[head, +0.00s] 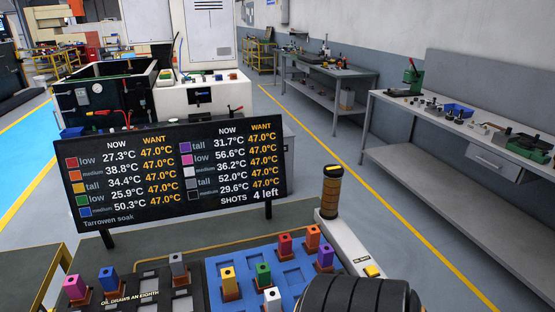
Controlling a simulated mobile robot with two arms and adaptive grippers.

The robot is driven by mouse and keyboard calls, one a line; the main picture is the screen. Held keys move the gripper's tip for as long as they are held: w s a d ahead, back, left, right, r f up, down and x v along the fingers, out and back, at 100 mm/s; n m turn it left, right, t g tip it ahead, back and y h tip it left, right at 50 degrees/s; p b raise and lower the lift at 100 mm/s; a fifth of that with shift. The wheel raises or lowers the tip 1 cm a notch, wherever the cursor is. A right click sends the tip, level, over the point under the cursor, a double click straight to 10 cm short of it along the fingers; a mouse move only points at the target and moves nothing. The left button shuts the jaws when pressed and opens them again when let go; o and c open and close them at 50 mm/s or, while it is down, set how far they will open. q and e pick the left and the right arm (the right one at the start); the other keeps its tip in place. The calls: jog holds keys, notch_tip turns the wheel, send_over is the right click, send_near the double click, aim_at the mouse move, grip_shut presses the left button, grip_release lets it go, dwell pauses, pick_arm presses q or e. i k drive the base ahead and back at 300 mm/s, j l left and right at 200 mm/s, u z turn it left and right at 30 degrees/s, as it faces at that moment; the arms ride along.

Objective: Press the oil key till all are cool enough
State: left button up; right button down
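The oil key is a yellow button (373,271) on a pale base, right of the blue tray (213,270). The board (175,175) wants 47.0°C throughout; blue reads 50.3, pink 56.6 and grey 52.0, the others below 47. It reads "SHOTS 4 left". The pink (75,287), blue (108,279) and grey (178,266) electrodes stand on the black tray (186,303). Yellow (228,281), green (263,273), red (285,245), orange (312,238), purple (325,257) and white (272,300) electrodes stand on the blue tray. No gripper fingers show.
A brown banded cylinder (331,193) stands at the far end of the key's base. A black ribbed rounded part, probably mine, fills the bottom edge left of the button and hides some tray. Workbenches (440,110) line the right wall.

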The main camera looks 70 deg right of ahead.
aim_at(371, 271)
jog(key=l+z, duration=0.15)
jog(key=z, duration=2.15)
